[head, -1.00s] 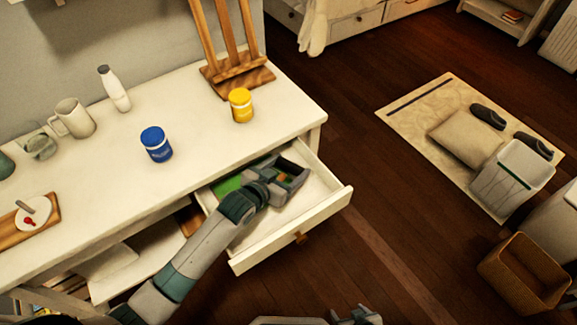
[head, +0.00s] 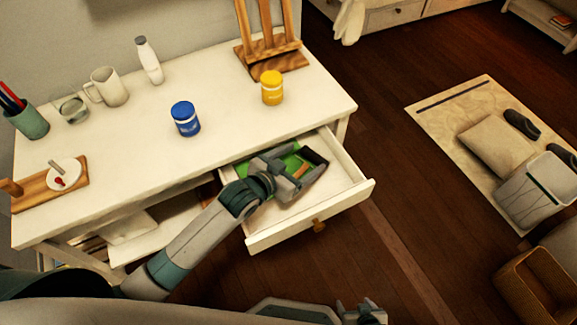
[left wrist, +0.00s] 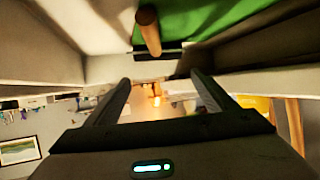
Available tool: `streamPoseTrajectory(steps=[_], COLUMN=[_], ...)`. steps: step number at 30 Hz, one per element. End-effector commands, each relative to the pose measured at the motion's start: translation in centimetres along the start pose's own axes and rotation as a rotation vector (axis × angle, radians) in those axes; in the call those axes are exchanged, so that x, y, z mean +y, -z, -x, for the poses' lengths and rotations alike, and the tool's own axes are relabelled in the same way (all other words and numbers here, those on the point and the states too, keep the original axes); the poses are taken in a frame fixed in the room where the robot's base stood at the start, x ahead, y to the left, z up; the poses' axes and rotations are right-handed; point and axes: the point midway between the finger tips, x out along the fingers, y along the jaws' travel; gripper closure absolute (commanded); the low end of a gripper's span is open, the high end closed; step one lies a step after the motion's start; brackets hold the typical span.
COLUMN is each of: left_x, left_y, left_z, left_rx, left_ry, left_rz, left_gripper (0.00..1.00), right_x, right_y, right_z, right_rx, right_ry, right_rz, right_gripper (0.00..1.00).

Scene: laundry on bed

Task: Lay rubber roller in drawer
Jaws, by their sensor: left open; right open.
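The drawer (head: 345,198) under the white desk is pulled open. My left gripper (head: 316,166) is open and reaches into it. A brown wooden handle, likely the rubber roller (left wrist: 148,32), lies over a green sheet (left wrist: 222,18) in the left wrist view, with a dark bar at its end. It is beyond the open fingers (left wrist: 160,82), apart from them. In the head view a small orange-brown piece of it shows beside the gripper; the rest is hidden. My right gripper (head: 362,314) is at the bottom edge, away from the desk.
The desk top (head: 130,145) holds a blue jar (head: 185,118), a yellow jar (head: 271,88), a mug (head: 110,87), a white bottle (head: 149,61), a pen cup (head: 28,122) and a wooden board (head: 30,195). An easel (head: 270,50) stands at the back. Dark floor is clear right of the drawer.

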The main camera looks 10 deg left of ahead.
Motion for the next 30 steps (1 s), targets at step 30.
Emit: streamPoseTrajectory(steps=[30], left_x=[0.0], left_y=[0.0], left_z=[5.9], left_rx=[0.0], left_ry=[0.0], left_rz=[0.0], left_gripper=[0.22], right_x=[0.1], right_y=[-0.1], right_z=[0.0], right_rx=[-0.008], right_ry=[-0.002], right_rz=[-0.004], right_gripper=[0.32])
